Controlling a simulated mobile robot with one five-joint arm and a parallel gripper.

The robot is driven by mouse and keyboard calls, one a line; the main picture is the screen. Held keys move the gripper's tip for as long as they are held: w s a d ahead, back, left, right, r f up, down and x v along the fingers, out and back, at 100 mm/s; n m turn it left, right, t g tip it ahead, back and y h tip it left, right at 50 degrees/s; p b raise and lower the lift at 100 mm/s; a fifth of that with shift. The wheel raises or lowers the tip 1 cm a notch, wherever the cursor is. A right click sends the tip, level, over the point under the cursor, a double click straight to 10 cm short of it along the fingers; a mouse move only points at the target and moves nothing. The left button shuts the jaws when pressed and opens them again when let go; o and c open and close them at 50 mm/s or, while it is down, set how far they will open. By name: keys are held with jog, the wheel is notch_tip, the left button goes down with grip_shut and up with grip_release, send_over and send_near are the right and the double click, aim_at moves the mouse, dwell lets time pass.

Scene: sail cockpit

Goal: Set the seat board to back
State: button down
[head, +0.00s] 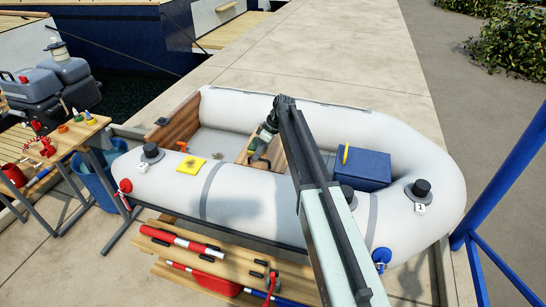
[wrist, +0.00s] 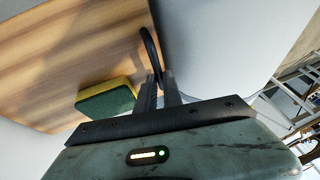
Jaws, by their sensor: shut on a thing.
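The seat board (head: 276,155) is a wooden plank lying across the inside of the grey inflatable dinghy (head: 240,196), partly hidden by my arm. In the wrist view, the board (wrist: 70,45) fills the upper left and carries a black loop handle (wrist: 149,45). My gripper (head: 257,157) is down at the board. In the wrist view, the fingers of my gripper (wrist: 159,92) are shut on the handle's near end.
A yellow and green sponge (wrist: 106,100) lies on the board beside the fingers. A blue box (head: 364,170) sits right of the board; the wooden transom (head: 174,120) is at the left. The floor between transom and board looks mostly clear.

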jog(key=shift+w+a, duration=0.15)
jog(key=shift+a, duration=1.05)
jog(key=c, duration=1.5)
grip_release()
jog(key=shift+d, duration=0.1)
jog(key=shift+w, duration=0.1)
jog(key=shift+d+r, duration=0.1)
jog(key=shift+r, duration=0.05)
jog(key=p+v, duration=0.7)
jog(key=shift+r, duration=0.2)
